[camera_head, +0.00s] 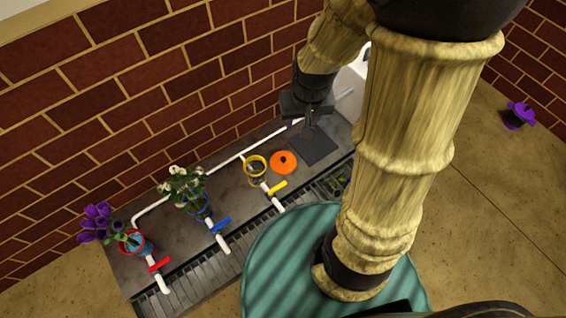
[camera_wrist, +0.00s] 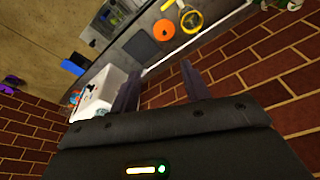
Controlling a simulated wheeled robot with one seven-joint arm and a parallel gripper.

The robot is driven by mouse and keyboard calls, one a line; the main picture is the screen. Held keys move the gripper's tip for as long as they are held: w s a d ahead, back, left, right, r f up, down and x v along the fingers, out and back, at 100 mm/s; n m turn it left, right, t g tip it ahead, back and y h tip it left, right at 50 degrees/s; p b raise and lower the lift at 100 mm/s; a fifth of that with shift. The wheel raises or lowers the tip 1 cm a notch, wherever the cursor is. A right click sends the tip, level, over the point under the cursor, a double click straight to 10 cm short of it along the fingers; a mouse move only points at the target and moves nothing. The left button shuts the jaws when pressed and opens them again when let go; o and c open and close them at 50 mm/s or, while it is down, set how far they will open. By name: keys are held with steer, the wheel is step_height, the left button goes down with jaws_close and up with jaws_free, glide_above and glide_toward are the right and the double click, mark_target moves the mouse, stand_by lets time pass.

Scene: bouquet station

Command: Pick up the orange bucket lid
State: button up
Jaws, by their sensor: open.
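The orange bucket lid (camera_head: 284,162) lies flat on the grey counter (camera_head: 236,192), with a small dark knob at its middle. It also shows in the wrist view (camera_wrist: 164,30), beyond the fingertips. My gripper (camera_head: 310,122) is above the counter near the wall, up and right of the lid in the head view, apart from it. In the wrist view my gripper's two fingers (camera_wrist: 160,85) are spread with nothing between them.
A yellow-rimmed bucket (camera_head: 255,167) stands beside the lid. A dark square plate (camera_head: 313,146) lies right of it. White pipes with yellow (camera_head: 277,187), blue (camera_head: 221,225) and red (camera_head: 159,264) handles cross the counter. Flower buckets stand left. A brick wall (camera_head: 150,120) runs behind.

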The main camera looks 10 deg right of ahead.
steer(key=w+f+m+b, duration=0.1)
steer(key=w+f, duration=0.4)
steer(key=f, duration=0.6)
steer(key=w+f+m+b, duration=0.1)
steer(key=w+f+b, duration=0.1)
steer(key=w+f, duration=0.4)
steer(key=w+f+m+g+b, duration=0.1)
steer(key=w+f, duration=0.4)
steer(key=f, duration=1.1)
steer(key=shift+w+a+m+h+b, duration=0.35)
steer(key=shift+a+m+h+b, duration=0.05)
steer(key=shift+b, duration=0.2)
steer(key=b, duration=0.7)
glide_above(283, 159)
steer(key=f, duration=1.2)
steer(key=shift+s, duration=0.25)
steer(key=f+b, duration=0.2)
steer(key=f, duration=0.1)
steer(key=f+b, duration=0.1)
steer(key=f, duration=0.1)
steer(key=shift+w+f+b, duration=0.1)
steer(key=shift+w+b, duration=0.15)
steer(key=shift+b, duration=0.15)
steer(key=shift+c, duration=0.5)
jaws_close()
